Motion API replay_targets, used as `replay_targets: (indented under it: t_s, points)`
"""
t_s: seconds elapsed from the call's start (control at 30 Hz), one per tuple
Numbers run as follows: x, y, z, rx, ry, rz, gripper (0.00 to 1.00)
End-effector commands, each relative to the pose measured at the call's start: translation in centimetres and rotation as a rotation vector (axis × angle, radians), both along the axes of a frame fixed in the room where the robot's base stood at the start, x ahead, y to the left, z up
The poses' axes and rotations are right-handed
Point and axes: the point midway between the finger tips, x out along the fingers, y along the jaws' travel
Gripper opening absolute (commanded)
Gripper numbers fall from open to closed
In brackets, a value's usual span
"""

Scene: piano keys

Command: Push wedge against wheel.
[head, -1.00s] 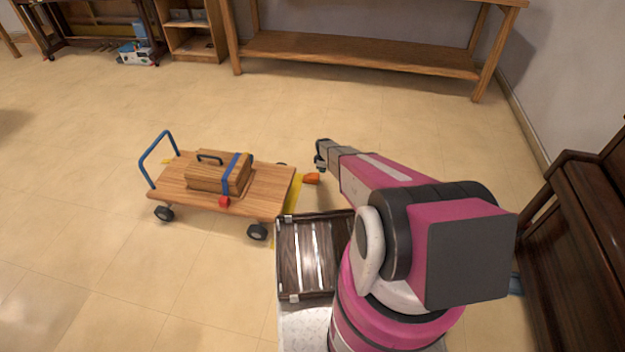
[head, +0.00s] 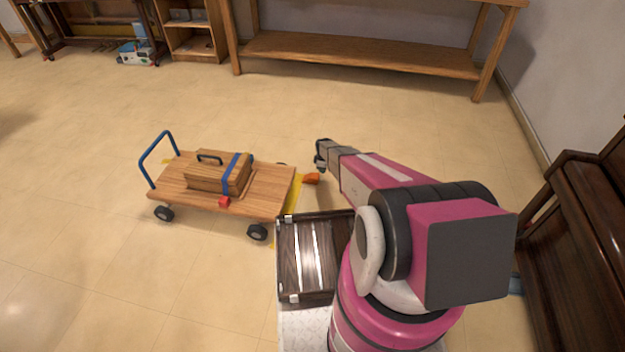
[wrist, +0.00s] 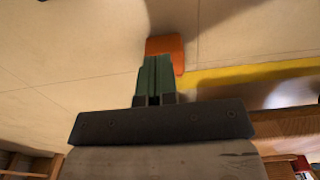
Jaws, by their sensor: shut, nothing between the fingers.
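The orange wedge (head: 312,179) lies on the floor just off the right end of a wooden trolley (head: 268,188). The trolley's near right wheel (head: 257,232) and near left wheel (head: 163,213) show clearly. A far right wheel (head: 281,165) is mostly hidden behind the deck. My gripper (head: 320,168) points down at the wedge. In the wrist view, my shut green fingers (wrist: 154,62) overlap the lower edge of the wedge (wrist: 165,45). I cannot tell whether they touch it. No contact between wedge and wheel is visible.
Yellow floor tape (head: 296,196) runs beside the trolley's right end. A wooden box (head: 217,173) with a blue strap sits on the deck. A dark piano (head: 580,240) stands at right, a workbench (head: 360,55) at the back. The floor between is clear.

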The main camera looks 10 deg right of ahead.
Motion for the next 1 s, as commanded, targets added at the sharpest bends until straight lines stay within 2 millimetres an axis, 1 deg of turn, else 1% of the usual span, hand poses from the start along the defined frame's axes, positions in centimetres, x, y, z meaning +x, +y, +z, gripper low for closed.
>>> replay_targets:
  t_s: [0.27,0.43,1.0]
  points:
    - [0.0,0.0,0.0,0.0,0.0,0.0,0.0]
    - [0.0,0.0,-0.4,0.0,0.0,0.0,0.0]
    - [0.1,0.0,-3.7,0.0,0.0,0.0,0.0]
